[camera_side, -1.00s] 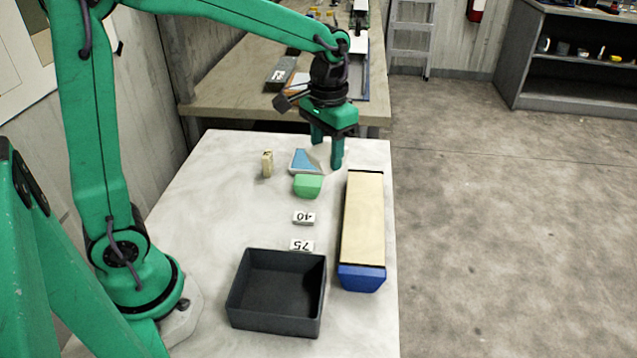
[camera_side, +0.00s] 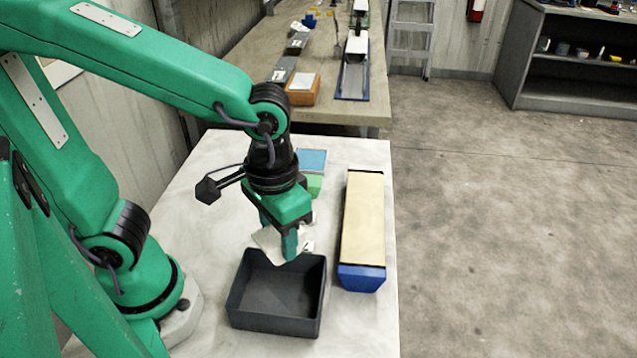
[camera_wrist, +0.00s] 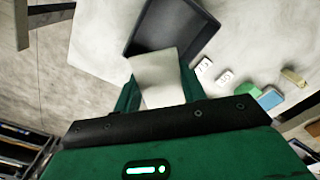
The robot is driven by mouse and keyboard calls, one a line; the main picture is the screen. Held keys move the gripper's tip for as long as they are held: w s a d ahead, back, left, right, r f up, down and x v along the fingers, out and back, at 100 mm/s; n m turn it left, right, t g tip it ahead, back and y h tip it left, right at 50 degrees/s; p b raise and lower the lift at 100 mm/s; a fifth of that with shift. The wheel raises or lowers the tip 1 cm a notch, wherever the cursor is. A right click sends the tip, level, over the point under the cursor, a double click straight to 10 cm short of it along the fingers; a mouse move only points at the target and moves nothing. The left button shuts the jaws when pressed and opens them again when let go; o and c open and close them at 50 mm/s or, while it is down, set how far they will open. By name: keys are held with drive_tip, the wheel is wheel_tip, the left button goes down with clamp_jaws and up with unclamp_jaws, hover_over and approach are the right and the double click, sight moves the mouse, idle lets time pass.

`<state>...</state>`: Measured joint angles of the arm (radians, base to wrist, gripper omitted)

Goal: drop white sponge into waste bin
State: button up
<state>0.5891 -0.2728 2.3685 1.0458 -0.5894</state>
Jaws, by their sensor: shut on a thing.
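The white sponge (camera_side: 270,243) is held between the fingers of my gripper (camera_side: 277,235). In the wrist view the sponge (camera_wrist: 158,77) shows as a pale block between the green fingers of my gripper (camera_wrist: 160,92). The waste bin (camera_side: 277,309) is a dark grey, open square tray on the white table. The sponge is at the bin's far edge in the side view, apparently above it. In the wrist view the bin (camera_wrist: 172,22) lies just beyond the sponge. The visible part of the bin's inside is empty.
A core box with a tan top and blue end (camera_side: 362,230) lies right of the bin. A green block (camera_side: 314,185) and a blue block (camera_side: 311,160) stand behind my gripper.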

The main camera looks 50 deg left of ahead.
drive_tip(key=shift+s+f, duration=0.1)
drive_tip(key=shift+f, duration=0.05)
drive_tip(key=shift+f, duration=2.9)
drive_tip(key=o, duration=1)
drive_tip(key=shift+r, duration=0.1)
drive_tip(key=shift+r, duration=3.85)
